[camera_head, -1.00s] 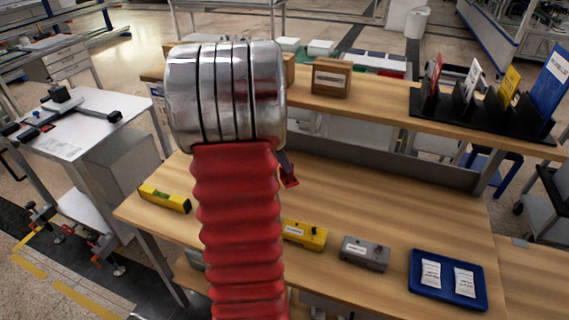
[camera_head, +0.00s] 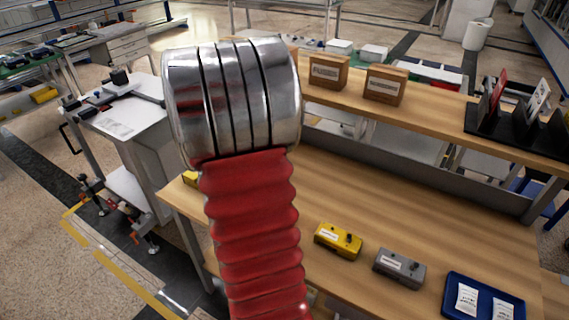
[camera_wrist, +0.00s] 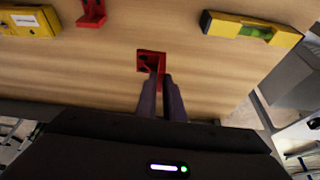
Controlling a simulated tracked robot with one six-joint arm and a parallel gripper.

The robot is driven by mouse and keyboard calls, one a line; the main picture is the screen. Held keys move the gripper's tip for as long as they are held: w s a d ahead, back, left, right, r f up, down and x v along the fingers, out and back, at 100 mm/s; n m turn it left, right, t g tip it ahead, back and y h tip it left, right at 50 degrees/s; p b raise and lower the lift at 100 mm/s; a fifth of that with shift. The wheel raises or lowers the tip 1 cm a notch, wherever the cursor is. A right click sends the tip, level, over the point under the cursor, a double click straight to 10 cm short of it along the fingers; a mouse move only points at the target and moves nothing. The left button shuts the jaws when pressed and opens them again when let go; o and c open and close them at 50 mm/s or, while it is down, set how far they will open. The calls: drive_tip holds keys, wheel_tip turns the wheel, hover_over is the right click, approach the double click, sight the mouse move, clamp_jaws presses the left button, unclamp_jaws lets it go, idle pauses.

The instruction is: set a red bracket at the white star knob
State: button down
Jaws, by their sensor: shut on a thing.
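My gripper (camera_wrist: 161,88) is shut on a red bracket (camera_wrist: 150,62) in the wrist view, with the bracket at the fingertips above the wooden bench top. A second red bracket (camera_wrist: 92,12) lies on the bench at the top edge of that view, apart from my fingers. In the head view my own arm hides the gripper and both brackets. I cannot make out a white star knob in either view.
A yellow spirit level (camera_wrist: 252,28) lies on the bench (camera_head: 400,215). A yellow box (camera_head: 338,240), a grey box (camera_head: 399,268) and a blue tray (camera_head: 484,300) line the front. Cardboard boxes (camera_head: 328,71) stand on the shelf. A white-topped cart (camera_head: 115,122) is left.

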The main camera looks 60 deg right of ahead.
drive_tip(key=w+a+n+t, duration=0.2)
drive_tip(key=w+a+n, duration=0.3)
drive_tip(key=w+a, duration=0.55)
drive_tip(key=w+a+n+t+y, duration=0.1)
drive_tip(key=w+a+n, duration=0.3)
drive_tip(key=a, duration=0.7)
drive_tip(key=w+a+r+n+t+y, duration=0.1)
drive_tip(key=w+a+n, duration=0.4)
drive_tip(key=a, duration=0.7)
drive_tip(key=w+a+n+t+y, duration=0.1)
drive_tip(key=w+a+n, duration=0.3)
drive_tip(key=a, duration=0.7)
drive_tip(key=shift+w+a+r+n+y, duration=0.25)
drive_tip(key=shift+w+n+y, duration=0.1)
drive_tip(key=shift+n+y, duration=0.4)
